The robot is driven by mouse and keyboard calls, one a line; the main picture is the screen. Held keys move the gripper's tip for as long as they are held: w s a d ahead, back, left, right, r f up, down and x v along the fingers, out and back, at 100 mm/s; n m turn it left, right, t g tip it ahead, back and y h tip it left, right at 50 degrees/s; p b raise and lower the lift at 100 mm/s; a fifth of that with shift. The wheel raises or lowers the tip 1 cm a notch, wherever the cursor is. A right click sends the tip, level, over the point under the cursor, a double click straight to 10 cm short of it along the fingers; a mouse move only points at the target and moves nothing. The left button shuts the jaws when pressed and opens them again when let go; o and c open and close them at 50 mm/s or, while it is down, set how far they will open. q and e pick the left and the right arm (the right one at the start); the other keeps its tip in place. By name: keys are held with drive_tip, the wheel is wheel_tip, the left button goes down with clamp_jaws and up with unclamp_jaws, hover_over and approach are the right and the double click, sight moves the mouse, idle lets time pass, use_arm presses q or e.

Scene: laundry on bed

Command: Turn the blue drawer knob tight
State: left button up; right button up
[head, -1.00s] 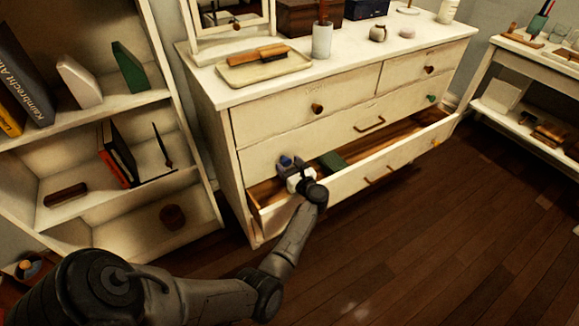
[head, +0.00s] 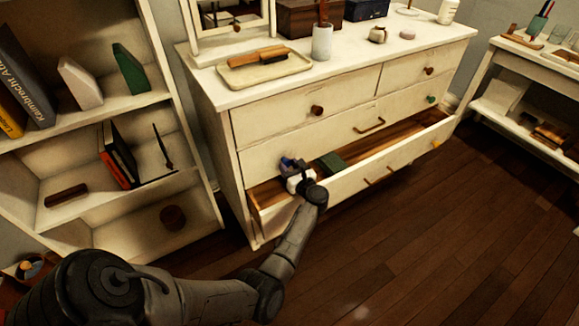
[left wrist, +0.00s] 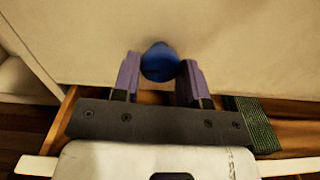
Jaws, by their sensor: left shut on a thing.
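The round blue knob (left wrist: 160,62) sits on the cream front of the dresser (head: 250,165), at the left of a drawer front above the open drawer. My left gripper (left wrist: 160,75) has its two purple-grey fingers on either side of the knob, shut on it. In the head view my left gripper (head: 291,163) reaches over the open drawer to the dresser front and mostly hides the knob. My right gripper is in neither view.
The bottom drawer (head: 345,178) stands open below my left gripper, with a dark green item (head: 332,162) inside. An open shelf unit (head: 100,215) stands at the left. A tray with a brush (head: 258,57) lies on the dresser top. The wooden floor at right is clear.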

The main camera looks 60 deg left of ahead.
use_arm(q)
drive_tip(key=m+p, duration=0.2)
drive_tip(key=m, duration=0.3)
drive_tip(key=shift+r, duration=0.15)
drive_tip(key=m+p, duration=0.2)
drive_tip(key=m, duration=0.2)
drive_tip(key=shift+m+p, duration=0.3)
drive_tip(key=m+p, duration=0.2)
drive_tip(key=m, duration=0.3)
drive_tip(key=m+p, duration=0.1)
drive_tip(key=m, duration=0.2)
drive_tip(key=shift+s+m+p, duration=0.1)
drive_tip(key=shift+m+p, duration=0.2)
drive_tip(key=shift+p, duration=0.05)
drive_tip(key=shift+m, duration=0.7)
drive_tip(key=o, duration=0.9)
